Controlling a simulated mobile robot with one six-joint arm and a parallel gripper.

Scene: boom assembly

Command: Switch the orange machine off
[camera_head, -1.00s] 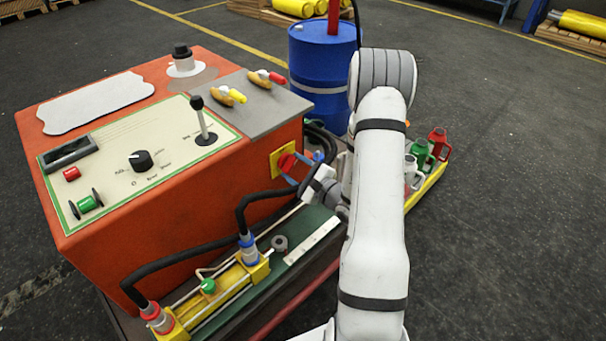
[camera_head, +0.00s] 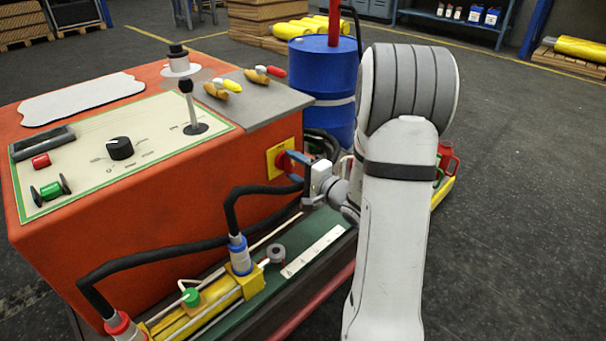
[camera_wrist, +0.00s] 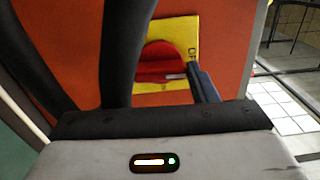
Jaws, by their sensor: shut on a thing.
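The orange machine (camera_head: 190,207) stands on the left, with its control panel on top. On its right side is a yellow plate (camera_head: 272,163) with a red rotary switch (camera_head: 284,161). My gripper (camera_head: 292,170) is at this switch, its blue fingers either side of the red knob and shut on it. In the wrist view the red knob (camera_wrist: 163,65) shows in front of the yellow plate (camera_wrist: 180,30), with one blue finger (camera_wrist: 203,84) at its right. The other finger is hidden there. Lettering on the plate is partly visible, but the switch position cannot be read.
Black hoses (camera_head: 232,215) run close by my gripper and cross the wrist view (camera_wrist: 124,50). A yellow cylinder (camera_head: 203,305) lies on the green bed below. A blue drum (camera_head: 322,80) stands behind. Open floor (camera_head: 530,190) lies to the right.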

